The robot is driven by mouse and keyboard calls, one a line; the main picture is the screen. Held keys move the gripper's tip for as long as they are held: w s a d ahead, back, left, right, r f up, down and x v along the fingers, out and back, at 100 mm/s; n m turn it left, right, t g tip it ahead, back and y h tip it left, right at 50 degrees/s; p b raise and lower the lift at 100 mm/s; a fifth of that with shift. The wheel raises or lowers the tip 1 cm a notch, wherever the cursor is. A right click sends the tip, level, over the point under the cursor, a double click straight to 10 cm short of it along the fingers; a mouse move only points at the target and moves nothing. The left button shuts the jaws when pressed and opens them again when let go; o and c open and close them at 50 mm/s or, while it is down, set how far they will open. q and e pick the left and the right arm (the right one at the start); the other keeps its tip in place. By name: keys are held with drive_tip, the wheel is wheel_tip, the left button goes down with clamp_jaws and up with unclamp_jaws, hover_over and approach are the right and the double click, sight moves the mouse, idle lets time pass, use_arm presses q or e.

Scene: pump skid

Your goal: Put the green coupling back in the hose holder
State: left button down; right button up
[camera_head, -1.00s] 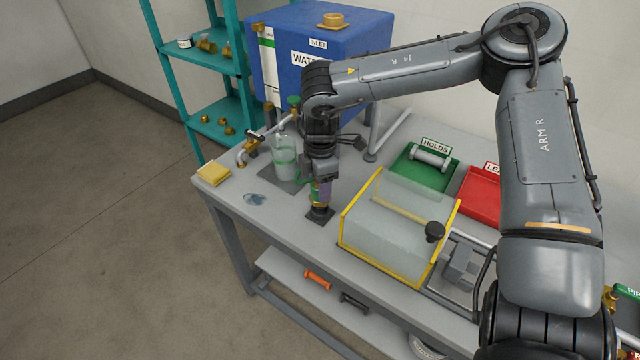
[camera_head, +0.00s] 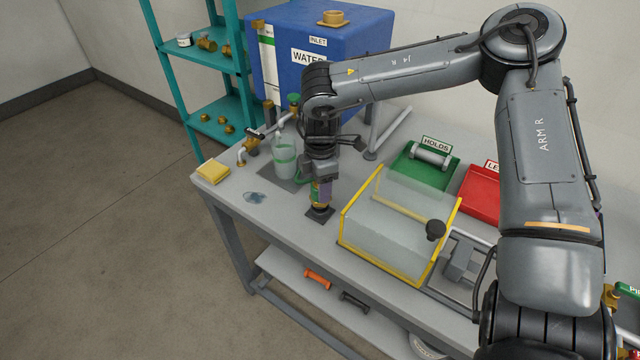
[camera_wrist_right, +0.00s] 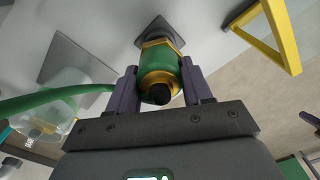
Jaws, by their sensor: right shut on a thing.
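The green coupling with brass ends (camera_wrist_right: 158,70) is between the two fingers of my right gripper (camera_wrist_right: 158,85) in the right wrist view, and the fingers are shut on it. In the head view my right gripper (camera_head: 320,185) points down at the bench, with the coupling (camera_head: 319,205) low between its fingers. The hose holder (camera_head: 319,215), a dark square base on the bench, is directly under the coupling. The coupling's lower end meets it; how deep it sits is hidden. A green hose (camera_wrist_right: 60,97) runs left from the gripper area. My left gripper is out of view.
A clear jar (camera_head: 284,160) stands left of the gripper, by a brass tap (camera_head: 250,146). A yellow sponge (camera_head: 213,172) and a puddle (camera_head: 255,197) lie at the bench's left end. A yellow-framed clear guard (camera_head: 385,235) stands close on the right.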

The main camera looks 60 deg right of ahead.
drive_tip(key=shift+f+b, duration=0.45)
drive_tip(key=shift+f, duration=0.25)
drive_tip(key=shift+f+b, duration=0.5)
drive_tip(key=shift+f, duration=0.2)
drive_tip(key=o, duration=1.3)
drive_tip(key=shift+c, duration=0.2)
drive_tip(key=shift+r, duration=0.2)
wheel_tip(320, 180, up, 9)
drive_tip(key=p, duration=0.2)
drive_tip(key=shift+r+p, duration=0.2)
drive_tip(key=shift+p, duration=0.2)
drive_tip(key=shift+r, duration=0.55)
